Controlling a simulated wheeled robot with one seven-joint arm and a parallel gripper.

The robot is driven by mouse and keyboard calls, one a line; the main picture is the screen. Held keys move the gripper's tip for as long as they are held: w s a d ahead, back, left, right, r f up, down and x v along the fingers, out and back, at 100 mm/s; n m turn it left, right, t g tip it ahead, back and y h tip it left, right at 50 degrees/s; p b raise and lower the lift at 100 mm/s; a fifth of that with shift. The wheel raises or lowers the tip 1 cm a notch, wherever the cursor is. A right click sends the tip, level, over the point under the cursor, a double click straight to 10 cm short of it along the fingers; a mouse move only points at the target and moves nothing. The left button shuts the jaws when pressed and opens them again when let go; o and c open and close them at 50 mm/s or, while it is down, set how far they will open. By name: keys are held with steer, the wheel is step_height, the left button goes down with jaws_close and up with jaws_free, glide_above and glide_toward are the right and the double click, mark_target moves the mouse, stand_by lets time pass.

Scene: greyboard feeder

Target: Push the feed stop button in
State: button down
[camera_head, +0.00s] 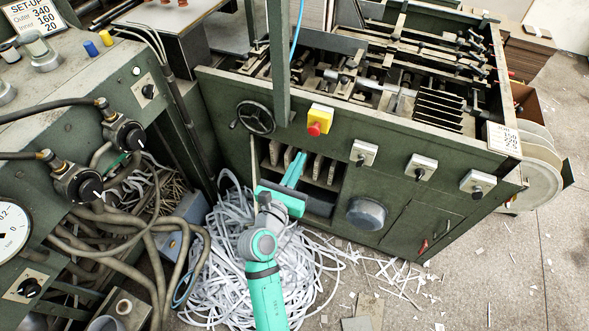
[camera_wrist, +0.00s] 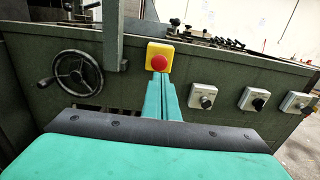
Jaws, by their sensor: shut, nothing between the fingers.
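The feed stop button is a red mushroom button (camera_head: 314,129) on a yellow box (camera_head: 321,113), fixed near the top of the green machine's front panel. It also shows in the wrist view as a red button (camera_wrist: 159,63) on a yellow box (camera_wrist: 166,50). My gripper (camera_head: 301,155) is shut and empty, its teal fingers together. In the head view the fingertips are below the button, with a gap between. In the wrist view my gripper (camera_wrist: 161,77) points up at the button's lower edge; I cannot tell depth there.
A black handwheel (camera_head: 255,118) is left of the button, by a vertical green post (camera_head: 279,60). Several grey switch boxes (camera_head: 363,152) are to the right. An open bay with upright plates (camera_head: 275,152) lies behind my fingers. Shredded strips (camera_head: 235,250) cover the floor below.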

mark_target(313, 133)
steer(key=x, duration=0.8)
steer(key=shift+w+d, duration=0.1)
steer(key=shift+w, duration=0.3)
